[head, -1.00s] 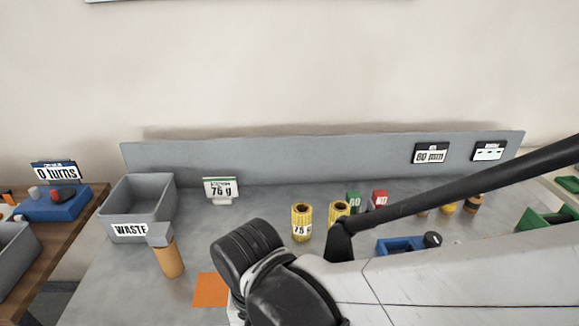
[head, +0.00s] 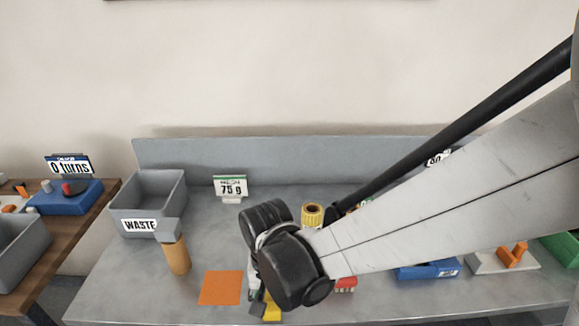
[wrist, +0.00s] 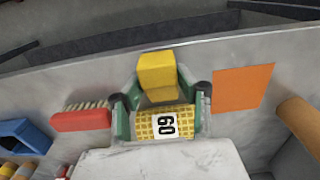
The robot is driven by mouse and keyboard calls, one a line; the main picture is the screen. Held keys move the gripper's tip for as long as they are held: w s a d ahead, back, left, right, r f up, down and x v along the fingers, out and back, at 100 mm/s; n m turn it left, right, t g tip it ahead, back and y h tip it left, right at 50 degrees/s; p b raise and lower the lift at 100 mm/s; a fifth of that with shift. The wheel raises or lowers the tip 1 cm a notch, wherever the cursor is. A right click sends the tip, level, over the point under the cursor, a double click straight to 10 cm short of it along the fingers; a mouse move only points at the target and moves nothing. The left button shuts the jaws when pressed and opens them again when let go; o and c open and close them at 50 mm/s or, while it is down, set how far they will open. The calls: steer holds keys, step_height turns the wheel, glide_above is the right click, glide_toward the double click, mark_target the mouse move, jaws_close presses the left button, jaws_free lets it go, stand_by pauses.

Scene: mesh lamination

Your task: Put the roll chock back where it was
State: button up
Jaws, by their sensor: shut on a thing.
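The roll chock appears to be a plain yellow block (wrist: 158,72), held between the fingertips of my gripper (wrist: 159,75) in the wrist view. The block also shows in the head view (head: 271,309), low below my wrist and right of the orange square. A yellow mesh roll (wrist: 150,125) with a "60" label lies beyond the hand in the wrist view, seen between my finger linkages. I cannot tell the gap between the block and the roll or table. My arm hides part of the bench in the head view.
An orange square (head: 221,288) lies beside my gripper, with an orange cylinder (head: 177,258) and grey WASTE bin (head: 170,193) farther left. A red brush (wrist: 82,119) and blue tray (wrist: 22,136) are on the gripper's other side. A yellow roll (head: 312,215) stands behind.

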steer(key=w+f, duration=0.2)
steer(key=w, duration=0.1)
steer(key=shift+a, duration=0.1)
steer(key=shift+f, duration=0.15)
steer(key=shift+f+b, duration=0.2)
steer(key=shift+b, duration=0.15)
steer(key=o, duration=1.2)
steer(key=shift+r, duration=0.1)
